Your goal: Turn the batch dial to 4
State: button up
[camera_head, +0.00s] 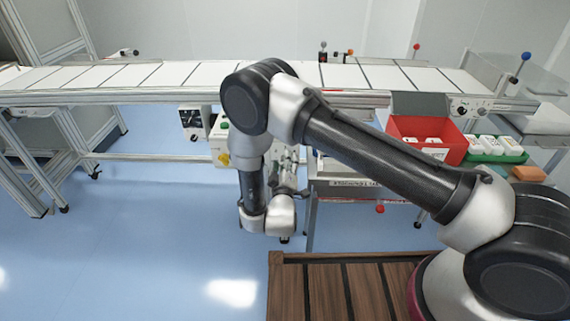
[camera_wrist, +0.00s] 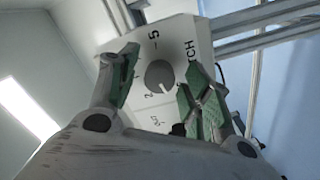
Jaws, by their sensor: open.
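The batch dial (camera_wrist: 160,75) is a round grey knob on a pale panel (camera_wrist: 187,35) in the wrist view. A 5 and a 2 are legible around it, with part of the word BATCH at its right. A light mark shows at the knob's lower edge; I cannot tell for sure which number it points at. My gripper (camera_wrist: 160,82) is open and empty, its green-padded fingers to the left and right of the knob in the picture. They look apart from it. The fingers hide some of the numbers. In the head view my arm hides the dial.
A conveyor (camera_head: 150,75) runs across the back. A black-faced control box (camera_head: 194,122) and a panel with green and yellow buttons (camera_head: 221,150) hang below it. A red bin (camera_head: 432,128) and a green tray (camera_head: 492,157) stand right. Blue floor is clear at left.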

jog(key=shift+c, duration=0.2)
jog(key=c, duration=1)
jog(key=shift+m, duration=14.8)
